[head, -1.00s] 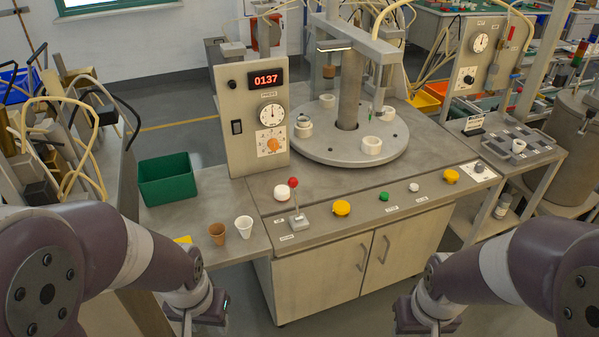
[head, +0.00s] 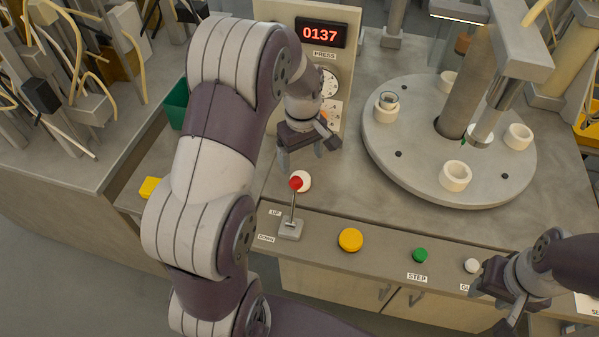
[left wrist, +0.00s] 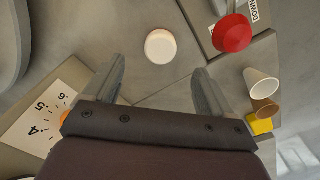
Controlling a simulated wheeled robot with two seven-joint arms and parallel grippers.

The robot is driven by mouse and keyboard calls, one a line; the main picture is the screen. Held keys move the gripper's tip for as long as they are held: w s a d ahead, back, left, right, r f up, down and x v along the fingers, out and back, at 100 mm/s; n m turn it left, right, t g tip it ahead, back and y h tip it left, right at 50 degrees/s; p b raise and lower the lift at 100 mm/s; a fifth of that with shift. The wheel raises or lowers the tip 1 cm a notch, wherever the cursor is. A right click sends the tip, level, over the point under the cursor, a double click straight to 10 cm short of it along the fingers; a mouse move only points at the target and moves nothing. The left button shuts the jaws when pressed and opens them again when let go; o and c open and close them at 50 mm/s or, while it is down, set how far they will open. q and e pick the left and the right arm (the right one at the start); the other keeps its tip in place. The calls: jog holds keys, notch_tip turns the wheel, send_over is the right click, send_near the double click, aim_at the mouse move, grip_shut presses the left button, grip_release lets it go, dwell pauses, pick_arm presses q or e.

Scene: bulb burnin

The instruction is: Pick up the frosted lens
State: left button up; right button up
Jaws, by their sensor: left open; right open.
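The frosted lens looks to be the white, round, domed piece (head: 302,181) on the bench top, just behind the red-knobbed lever; the knob partly overlaps it in the head view. It shows whole in the left wrist view (left wrist: 160,46), beyond the fingertips and roughly centred between them. My left gripper (head: 302,159) points down above the lens, open and empty, apart from it. Its two spread fingers also show in the left wrist view (left wrist: 159,72). My right gripper (head: 492,308) is open near the front right of the bench, by the white button.
The red-knobbed lever (head: 291,229) stands close in front of the lens. The gauge panel (head: 345,75) rises behind my left gripper. A turntable (head: 405,165) with white rings lies to the right. A white cup (left wrist: 262,84) and brown cup (left wrist: 266,108) stand nearby.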

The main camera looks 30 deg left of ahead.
aim_at(300, 175)
pick_arm(q)
notch_tip(300, 175, down, 2)
jog(key=shift+s+f, duration=0.1)
jog(key=shift+f, duration=0.15)
jog(key=f, duration=0.5)
jog(key=shift+a+f+p, duration=0.25)
jog(key=shift+p, duration=0.15)
jog(key=shift+d, duration=0.1)
jog(key=shift+c, duration=0.6)
jog(key=c, duration=1)
